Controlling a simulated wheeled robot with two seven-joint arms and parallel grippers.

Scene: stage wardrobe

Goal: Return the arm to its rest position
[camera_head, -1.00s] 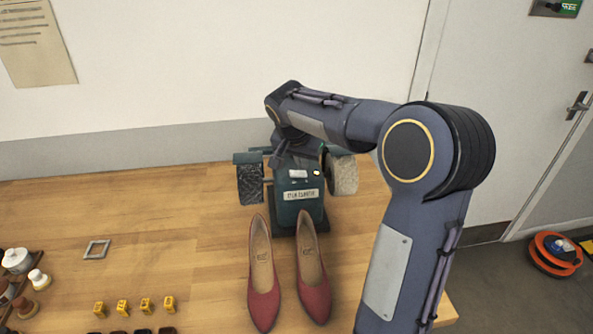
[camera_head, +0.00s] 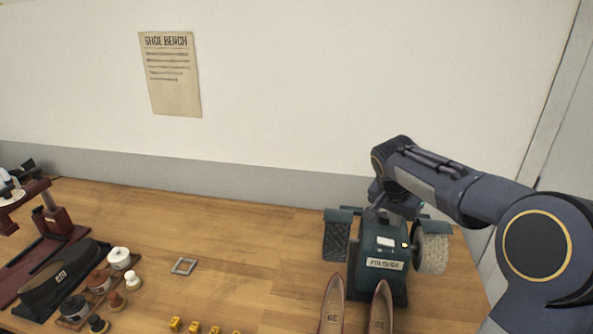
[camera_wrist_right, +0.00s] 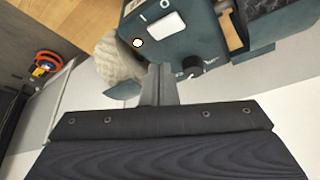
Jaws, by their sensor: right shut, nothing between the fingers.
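My right arm comes in from the right in the head view. Its gripper (camera_head: 377,212) is above the top of the green shoe polisher (camera_head: 380,262), largely hidden by the wrist. In the right wrist view the gripper (camera_wrist_right: 160,88) is shut and empty, its fingers close to the polisher housing (camera_wrist_right: 190,40); I cannot tell whether they touch it. The polisher has a dark brush at left and a pale buffing wheel (camera_head: 432,252) at right. My left gripper is not in view.
A pair of red shoes (camera_head: 331,305) stands in front of the polisher. The bench middle is clear. A notice (camera_head: 171,72) hangs on the wall.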

